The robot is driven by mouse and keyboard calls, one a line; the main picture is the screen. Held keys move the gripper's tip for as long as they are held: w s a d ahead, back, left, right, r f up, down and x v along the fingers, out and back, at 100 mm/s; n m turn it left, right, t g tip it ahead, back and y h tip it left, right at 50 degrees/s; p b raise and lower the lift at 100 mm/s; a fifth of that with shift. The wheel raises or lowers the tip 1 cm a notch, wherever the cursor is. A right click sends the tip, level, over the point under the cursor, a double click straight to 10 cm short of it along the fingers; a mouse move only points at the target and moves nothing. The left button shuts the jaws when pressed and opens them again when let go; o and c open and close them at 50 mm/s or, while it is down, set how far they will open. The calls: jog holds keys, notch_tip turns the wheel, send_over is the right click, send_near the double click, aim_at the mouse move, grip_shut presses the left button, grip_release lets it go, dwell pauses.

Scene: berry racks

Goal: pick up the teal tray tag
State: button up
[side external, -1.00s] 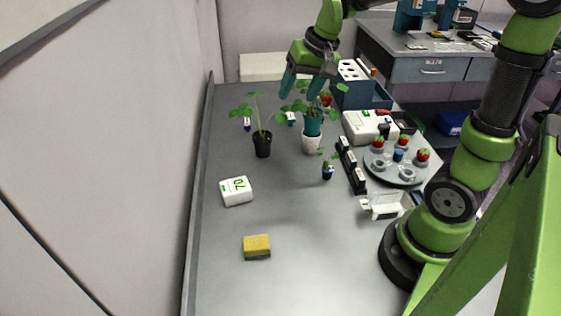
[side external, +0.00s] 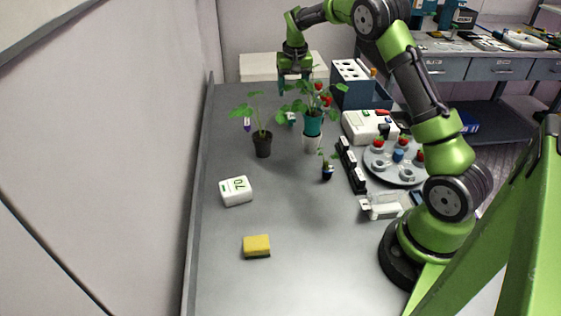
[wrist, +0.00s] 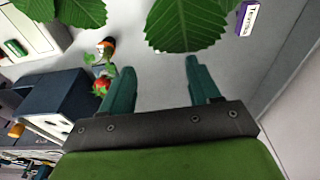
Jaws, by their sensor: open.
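The teal tray tag (side external: 291,118) is a small white and teal piece, partly hidden among the plants in the side view. I cannot make it out in the wrist view, where large green leaves (wrist: 187,22) cover part of the table. My gripper (side external: 295,88) points down behind the plants, above the far part of the table. Its teal fingers (wrist: 160,80) are apart with nothing between them. A purple tag (side external: 247,124) stands to the left, and it also shows in the wrist view (wrist: 247,18).
A teal-potted strawberry plant (side external: 313,126) and a black-potted plant (side external: 262,146) stand in front of my gripper. A blue rack (side external: 362,95) is to the right. The front left table is mostly clear, with a yellow sponge (side external: 256,245) and a white timer (side external: 236,191).

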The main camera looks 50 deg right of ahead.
aim_at(290, 116)
jog(key=f, duration=0.4)
jog(key=w+f, duration=0.1)
jog(key=f, duration=0.2)
jog(key=d+f, duration=0.1)
jog(key=f, duration=0.3)
jog(key=shift+w+f, duration=0.15)
jog(key=shift+f, duration=0.15)
jog(key=c, duration=1)
